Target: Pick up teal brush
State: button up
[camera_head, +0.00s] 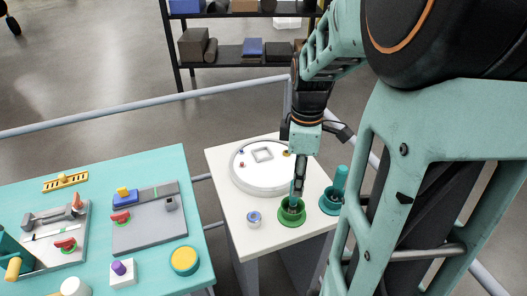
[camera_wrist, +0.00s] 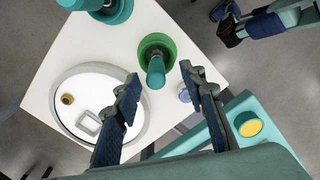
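Two upright brush-like pieces with teal handles stand on the white table. One has a teal handle (camera_wrist: 156,74) rising from a round green base (camera_head: 291,217). The other, the all-teal brush (camera_head: 338,184), stands right of it in the head view; in the wrist view it (camera_wrist: 112,10) is cut off at the top edge. My gripper (camera_head: 298,190) points down at the green-based piece. In the wrist view my gripper (camera_wrist: 160,73) is open, its fingers on either side of the teal handle, with gaps visible. Contact is not visible.
The white table (camera_head: 228,170) also bears a round white plate (camera_head: 250,184) and a small blue-white piece (camera_head: 254,218). A teal table (camera_head: 155,160) with tools stands at left. A grey rail and a dark shelf (camera_head: 225,58) lie behind.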

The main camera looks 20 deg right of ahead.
aim_at(294, 199)
jog(key=shift+w+a+f, duration=0.1)
jog(key=shift+w+f, duration=0.05)
jog(key=shift+f, duration=0.9)
jog(key=shift+w+f, duration=0.15)
jog(key=shift+f, duration=0.85)
jog(key=shift+w+a+f, duration=0.1)
jog(key=shift+w+f, duration=0.05)
jog(key=shift+f, duration=0.9)
grip_shut()
